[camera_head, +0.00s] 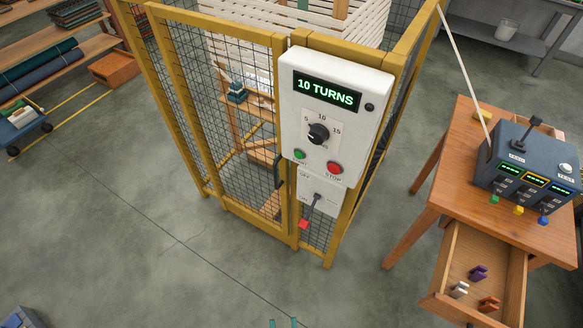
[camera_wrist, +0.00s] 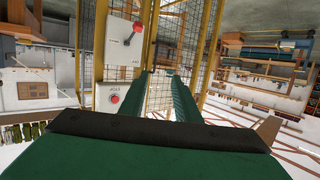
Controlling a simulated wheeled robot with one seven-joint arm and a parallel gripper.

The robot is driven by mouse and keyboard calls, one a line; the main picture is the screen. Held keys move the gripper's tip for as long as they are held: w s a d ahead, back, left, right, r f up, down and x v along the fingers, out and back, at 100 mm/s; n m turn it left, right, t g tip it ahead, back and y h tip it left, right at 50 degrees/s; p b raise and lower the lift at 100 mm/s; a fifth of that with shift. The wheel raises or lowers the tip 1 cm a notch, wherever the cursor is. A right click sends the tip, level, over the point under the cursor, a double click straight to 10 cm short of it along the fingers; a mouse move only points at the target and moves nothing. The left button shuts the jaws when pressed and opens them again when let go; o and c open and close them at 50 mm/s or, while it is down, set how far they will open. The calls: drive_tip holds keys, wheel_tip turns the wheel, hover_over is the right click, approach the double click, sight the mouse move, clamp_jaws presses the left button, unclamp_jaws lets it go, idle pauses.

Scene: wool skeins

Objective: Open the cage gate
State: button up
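The cage gate (camera_head: 228,130) is a yellow-framed panel of dark wire mesh. It appears shut against the yellow post beside the white control box. A dark upright handle (camera_head: 278,171) sits on its right edge at mid-height. My gripper (camera_head: 283,323) shows only as two teal fingertips at the bottom edge of the head view, well in front of and apart from the gate. In the wrist view my gripper (camera_wrist: 164,80) has its two green fingers apart with nothing between them.
The white control box (camera_head: 334,110) reads "10 TURNS" and has a dial and green and red buttons. Below it is a red-tipped lever (camera_head: 304,223), pointing down. A wooden table (camera_head: 450,190) with an open drawer (camera_head: 453,262) stands right. The floor before the gate is clear.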

drive_tip(key=w+a+f+g, duration=0.1)
drive_tip(key=w+a+f, duration=0.2)
drive_tip(key=w+f, duration=0.75)
drive_tip(key=m+t+h, duration=0.2)
drive_tip(key=m+h, duration=0.3)
drive_tip(key=h, duration=0.3)
approach(275, 177)
drive_tip(key=x, duration=1)
drive_tip(key=shift+w+d+f, duration=0.1)
drive_tip(key=shift+w, duration=0.15)
drive_tip(key=shift+w, duration=0.15)
clamp_jaws()
